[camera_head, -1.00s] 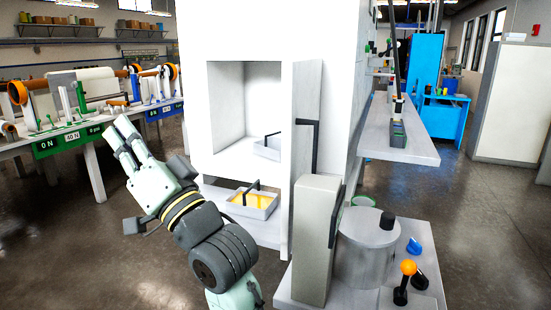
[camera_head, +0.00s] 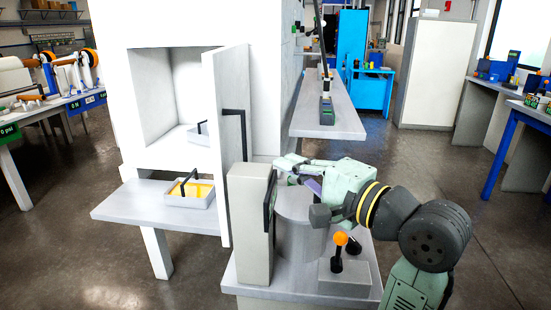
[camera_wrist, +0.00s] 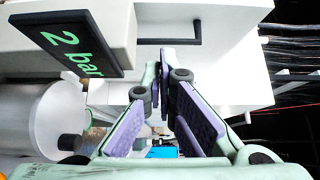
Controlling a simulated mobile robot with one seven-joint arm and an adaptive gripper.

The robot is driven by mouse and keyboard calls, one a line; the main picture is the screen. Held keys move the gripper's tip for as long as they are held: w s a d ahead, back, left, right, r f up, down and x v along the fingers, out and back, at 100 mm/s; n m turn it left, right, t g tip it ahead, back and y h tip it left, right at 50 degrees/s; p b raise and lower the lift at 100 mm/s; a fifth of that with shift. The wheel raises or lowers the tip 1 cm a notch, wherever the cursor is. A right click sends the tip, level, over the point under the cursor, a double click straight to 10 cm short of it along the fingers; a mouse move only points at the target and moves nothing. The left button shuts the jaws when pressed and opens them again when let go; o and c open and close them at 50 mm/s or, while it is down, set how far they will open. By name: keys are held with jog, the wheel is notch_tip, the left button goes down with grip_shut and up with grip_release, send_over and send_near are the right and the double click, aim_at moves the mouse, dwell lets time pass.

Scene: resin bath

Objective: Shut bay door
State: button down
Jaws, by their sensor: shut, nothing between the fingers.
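The white bay door (camera_head: 225,190) stands open, swung out toward me from the right side of the opening in the white cabinet (camera_head: 180,25). Its black bar handle (camera_head: 236,112) is on the right-hand face. My gripper (camera_head: 280,163) is shut and empty. It is right of the door, over the grey drum and behind the grey display box, with its fingers pointing left. In the wrist view the closed fingers (camera_wrist: 163,75) point toward a white panel with a black handle (camera_wrist: 168,41). I cannot tell whether the fingertips touch the door.
A grey box (camera_head: 250,235) with a display reading "2 bar" (camera_wrist: 66,42) stands between me and the door. A grey drum (camera_head: 300,235) and an orange-knobbed lever (camera_head: 339,245) are beside it. A tray of amber resin (camera_head: 200,200) sits on the shelf (camera_head: 125,207) below the opening.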

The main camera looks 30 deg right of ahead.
jog(key=p, duration=0.2)
send_near(224, 144)
jog(key=w+d, duration=0.2)
jog(key=shift+w+d+r, duration=0.1)
jog(key=shift+w+d, duration=0.05)
jog(key=shift+d, duration=0.1)
jog(key=w+a, duration=0.2)
jog(key=shift+a+p, duration=0.4)
jog(key=shift+w+a, duration=0.3)
jog(key=shift+a, duration=0.15)
